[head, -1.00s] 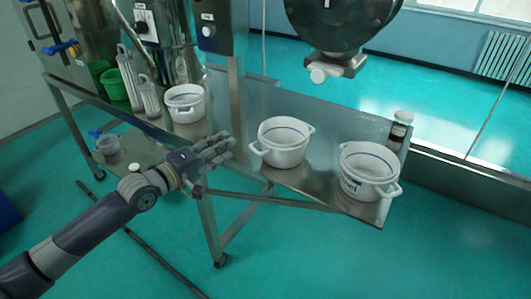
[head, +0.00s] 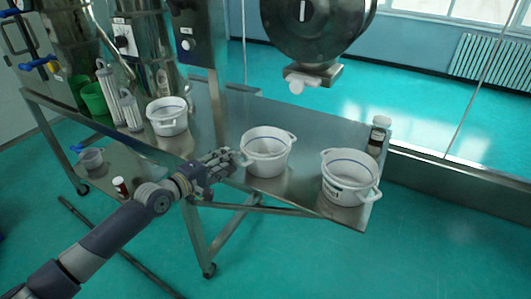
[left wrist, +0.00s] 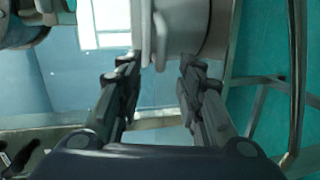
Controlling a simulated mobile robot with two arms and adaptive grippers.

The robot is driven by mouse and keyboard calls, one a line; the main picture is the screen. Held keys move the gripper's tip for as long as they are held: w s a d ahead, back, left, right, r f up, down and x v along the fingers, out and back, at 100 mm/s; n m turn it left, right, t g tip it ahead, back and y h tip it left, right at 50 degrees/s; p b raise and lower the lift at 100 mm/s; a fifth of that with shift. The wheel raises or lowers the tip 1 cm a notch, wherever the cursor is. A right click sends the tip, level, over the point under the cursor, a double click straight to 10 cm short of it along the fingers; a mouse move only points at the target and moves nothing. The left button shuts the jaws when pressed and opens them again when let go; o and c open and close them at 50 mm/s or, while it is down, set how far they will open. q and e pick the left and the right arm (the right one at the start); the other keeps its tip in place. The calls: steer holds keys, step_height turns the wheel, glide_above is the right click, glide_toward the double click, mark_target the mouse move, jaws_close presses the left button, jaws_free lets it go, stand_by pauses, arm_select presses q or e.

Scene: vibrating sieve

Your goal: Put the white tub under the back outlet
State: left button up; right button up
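Three white two-handled tubs with a blue line inside stand on the steel table: a left tub (head: 168,124), a middle tub (head: 266,160) and a right tub (head: 345,190) with dark lettering. My left gripper (head: 226,163) is at the left handle of the middle tub. In the left wrist view the gripper (left wrist: 160,78) is open, with the tub's handle (left wrist: 154,35) between or just beyond the fingertips. I cannot tell whether they touch. A spout (head: 298,86) hangs below the big steel drum (head: 305,30), above the table. My right gripper is not in view.
The steel table (head: 310,118) has bare room behind the middle and right tubs. Clear cylinders (head: 131,112) and a green container (head: 94,98) stand at the left. A post (head: 216,100) rises behind the gripper.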

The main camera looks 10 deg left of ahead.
arm_select(q)
steer(key=shift+x, duration=1.1)
jaws_close()
steer(key=shift+r, duration=0.2)
